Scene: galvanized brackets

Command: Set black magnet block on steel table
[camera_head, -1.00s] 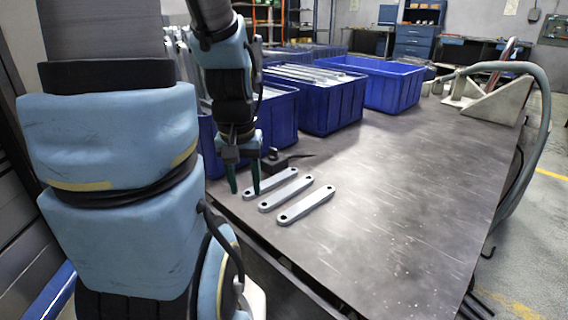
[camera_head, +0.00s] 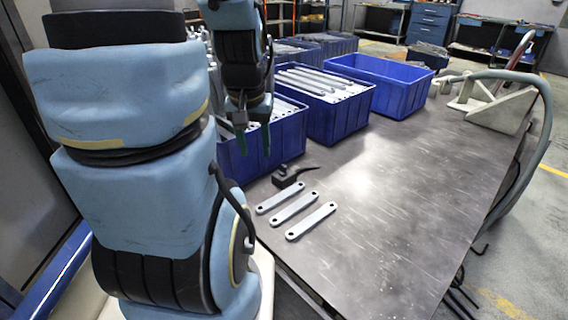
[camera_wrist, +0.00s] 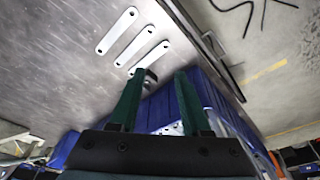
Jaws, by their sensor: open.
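The black magnet block (camera_head: 285,178) sits on the steel table (camera_head: 400,210), just behind the row of brackets and in front of the blue bins. A dark handle or tail sticks out from it to the right. It also shows in the wrist view (camera_wrist: 150,77), partly hidden by a finger. My gripper (camera_head: 254,148) is open and empty, with two green fingers. It hangs above and to the left of the block, in front of a blue bin. In the wrist view my gripper (camera_wrist: 158,88) has its fingers spread apart.
Three flat galvanized brackets (camera_head: 294,208) lie side by side near the table's front left edge. Blue bins (camera_head: 338,118) holding brackets stand along the back left; another blue bin (camera_head: 400,98) looks empty. A grey angled fixture (camera_head: 505,110) stands at the far right. The table's middle is clear.

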